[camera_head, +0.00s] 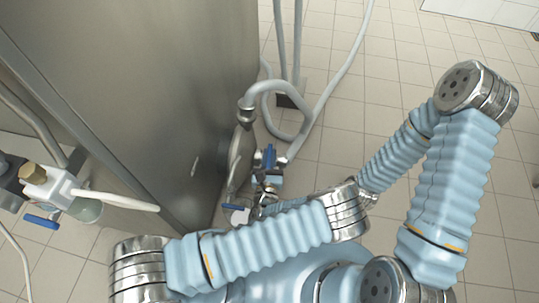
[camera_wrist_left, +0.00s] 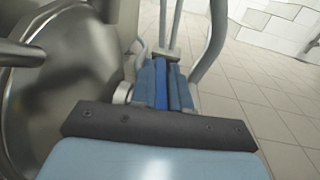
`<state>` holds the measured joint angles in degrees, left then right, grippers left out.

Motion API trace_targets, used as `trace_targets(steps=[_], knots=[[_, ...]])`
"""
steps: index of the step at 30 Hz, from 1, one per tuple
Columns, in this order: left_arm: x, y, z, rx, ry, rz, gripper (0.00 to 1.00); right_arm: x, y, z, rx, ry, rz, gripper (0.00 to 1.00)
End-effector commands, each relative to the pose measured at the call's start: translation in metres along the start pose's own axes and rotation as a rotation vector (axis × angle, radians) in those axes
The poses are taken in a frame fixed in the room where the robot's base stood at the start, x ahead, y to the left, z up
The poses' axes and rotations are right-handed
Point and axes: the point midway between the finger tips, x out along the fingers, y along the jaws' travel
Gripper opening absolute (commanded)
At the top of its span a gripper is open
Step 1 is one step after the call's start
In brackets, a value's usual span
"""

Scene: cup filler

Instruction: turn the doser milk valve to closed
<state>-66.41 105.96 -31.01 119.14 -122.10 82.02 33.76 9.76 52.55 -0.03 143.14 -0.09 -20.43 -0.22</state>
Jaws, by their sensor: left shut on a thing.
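The blue valve handle (camera_head: 269,156) sits upright on a metal fitting beside the steel machine's pipe in the head view. I cannot tell from the picture whether this valve is open or closed. My left gripper (camera_head: 264,185) is at this valve, partly hidden behind my arm. In the left wrist view the left gripper (camera_wrist_left: 165,88) is shut on the blue handle (camera_wrist_left: 162,82), which stands between its two fingers.
The steel machine (camera_head: 150,80) stands close on the left. Grey hoses (camera_head: 330,90) run behind the valve to the floor. Another blue handle (camera_head: 41,221) is on a white fitting at far left. Tiled floor (camera_head: 400,40) is free at the back right.

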Motion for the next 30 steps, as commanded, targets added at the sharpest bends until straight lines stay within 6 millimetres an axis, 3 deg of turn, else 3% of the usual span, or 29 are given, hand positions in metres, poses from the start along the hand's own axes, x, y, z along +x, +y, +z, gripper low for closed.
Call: trace_targets(steps=[13,14,18,30], knots=[[-0.0013,0.0000,-0.0012,0.002,0.002,-0.011,0.00,-0.0005,0.0000,0.0000,0.000,0.000,0.000,0.43],[-0.0013,0.0000,-0.0013,0.001,0.002,-0.011,0.19,-0.0005,0.0000,0.0000,0.000,0.000,0.000,0.43],[-0.0008,0.0001,-0.0009,0.001,0.001,-0.010,0.40,-0.0005,0.0000,-0.0001,0.000,0.000,0.000,0.43],[0.0000,0.0003,-0.0002,0.001,0.000,-0.009,0.41,-0.0006,-0.0001,0.0000,0.000,0.000,0.000,0.43]])
